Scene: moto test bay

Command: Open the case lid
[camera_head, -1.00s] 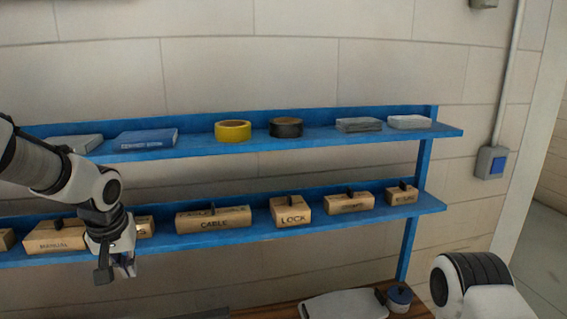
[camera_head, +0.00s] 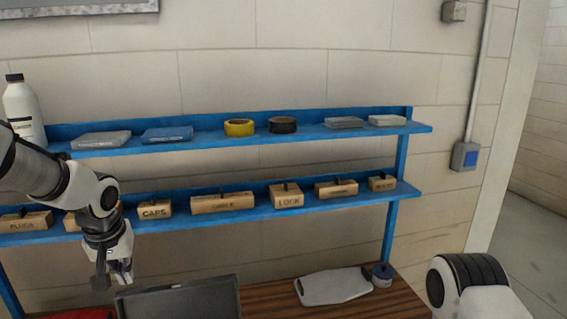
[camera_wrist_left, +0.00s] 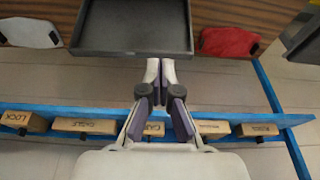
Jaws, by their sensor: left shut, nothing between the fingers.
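A dark grey, flat, rimmed object (camera_head: 180,301) lies on the wooden bench at the bottom of the head view, cut by its edge. It also shows at the top of the left wrist view (camera_wrist_left: 130,27). It may be the case, but I cannot tell lid from body, and no latch or handle shows. My left gripper (camera_head: 123,272) points down beside its left end in the head view, apart from it. In the left wrist view its fingers (camera_wrist_left: 161,66) are together with nothing between them. Of my right arm only a link shows; its gripper is out of view.
A blue shelf (camera_head: 325,202) holds labelled wooden boxes, with tape rolls and flat packs above. A white bottle (camera_head: 22,112) stands at left. A white board-like object (camera_head: 333,287) and a small blue-grey pot (camera_head: 382,275) are on the bench (camera_head: 275,298). A red cloth-like item (camera_wrist_left: 228,41) lies nearby.

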